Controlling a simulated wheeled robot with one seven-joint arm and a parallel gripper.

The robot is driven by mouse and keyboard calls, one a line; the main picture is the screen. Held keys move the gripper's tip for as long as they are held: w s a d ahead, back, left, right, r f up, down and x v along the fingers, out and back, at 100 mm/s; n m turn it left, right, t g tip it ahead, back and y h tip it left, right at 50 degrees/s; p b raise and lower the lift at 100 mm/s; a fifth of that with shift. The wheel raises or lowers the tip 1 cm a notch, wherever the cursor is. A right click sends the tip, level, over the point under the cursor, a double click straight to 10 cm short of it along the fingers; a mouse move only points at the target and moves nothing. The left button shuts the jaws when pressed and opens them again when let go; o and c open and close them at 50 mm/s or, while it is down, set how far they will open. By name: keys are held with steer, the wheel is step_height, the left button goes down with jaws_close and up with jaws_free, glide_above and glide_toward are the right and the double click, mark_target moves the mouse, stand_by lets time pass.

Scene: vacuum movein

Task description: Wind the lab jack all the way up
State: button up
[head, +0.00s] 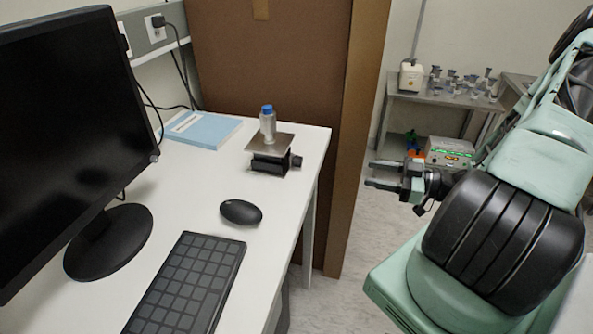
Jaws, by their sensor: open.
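The lab jack (257,146) stands near the far right corner of the white desk. It has a flat metal top plate over a dark body, and a dark knob (297,161) points right from its side. The plate sits low, close above the body.
A monitor (70,120), keyboard (185,285), mouse (241,212) and blue book (202,129) are on the desk (200,215). A large brown cardboard box (270,60) stands right behind the desk. A metal side table (440,95) with glassware is at the back right.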

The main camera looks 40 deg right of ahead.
mark_target(307, 170)
steer(key=shift+n+y, duration=0.6)
steer(key=p+x, duration=0.1)
steer(key=x, duration=0.4)
steer(key=a+p+x, duration=0.1)
steer(key=p+x, duration=0.1)
steer(key=x, duration=0.4)
steer(key=s+r+p+x, duration=0.1)
steer(key=x, duration=0.5)
steer(key=shift+w+a, duration=0.15)
steer(key=shift+a, duration=0.2)
steer(key=c, duration=1)
steer(key=shift+f, duration=0.1)
